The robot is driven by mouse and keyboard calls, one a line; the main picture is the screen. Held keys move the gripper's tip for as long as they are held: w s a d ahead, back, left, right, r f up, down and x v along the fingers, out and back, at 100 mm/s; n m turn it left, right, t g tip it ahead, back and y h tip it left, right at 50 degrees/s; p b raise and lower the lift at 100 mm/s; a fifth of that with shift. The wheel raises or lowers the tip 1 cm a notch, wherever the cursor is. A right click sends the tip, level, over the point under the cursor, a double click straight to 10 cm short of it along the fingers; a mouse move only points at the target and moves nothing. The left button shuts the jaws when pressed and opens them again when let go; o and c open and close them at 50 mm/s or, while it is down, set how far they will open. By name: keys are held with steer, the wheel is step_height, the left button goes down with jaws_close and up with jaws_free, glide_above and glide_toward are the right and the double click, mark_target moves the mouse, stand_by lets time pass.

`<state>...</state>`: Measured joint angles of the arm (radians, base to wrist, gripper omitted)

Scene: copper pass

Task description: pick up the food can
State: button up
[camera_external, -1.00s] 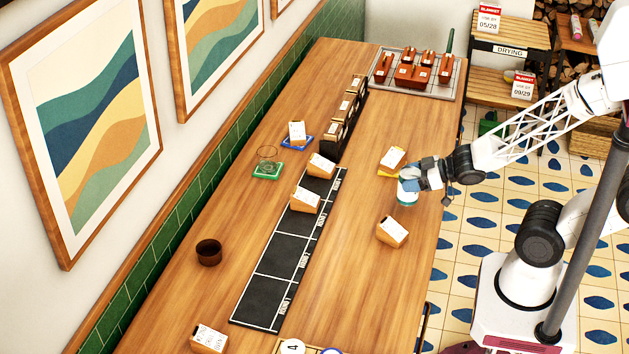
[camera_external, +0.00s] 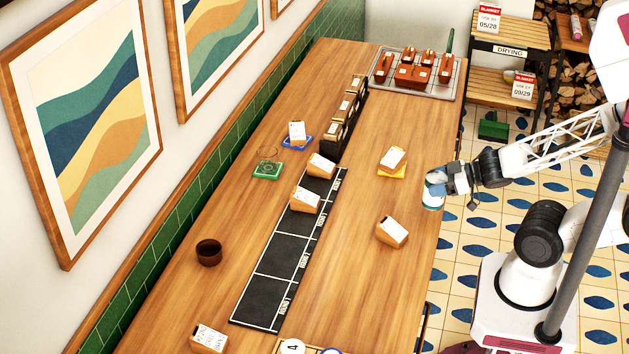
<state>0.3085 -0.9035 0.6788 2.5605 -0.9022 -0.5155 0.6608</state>
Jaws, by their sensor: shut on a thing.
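The food can (camera_external: 432,202) is small, with a white and teal side. It is in my gripper (camera_external: 435,190) at the right edge of the wooden table. My gripper is shut on the can from above, and its fingers hide the upper part. The can appears to be held over or just past the table edge; I cannot tell its exact height.
The wooden table (camera_external: 370,290) has free room at its front right. A yellow coaster (camera_external: 393,174) with a labelled block and another labelled block (camera_external: 392,232) lie left of my gripper.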

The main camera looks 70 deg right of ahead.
steer(key=shift+s+a+r, duration=0.1)
steer(key=shift+s, duration=0.95)
steer(key=shift+s+a+r, duration=0.1)
steer(key=shift+s, duration=0.9)
steer(key=shift+s, duration=0.2)
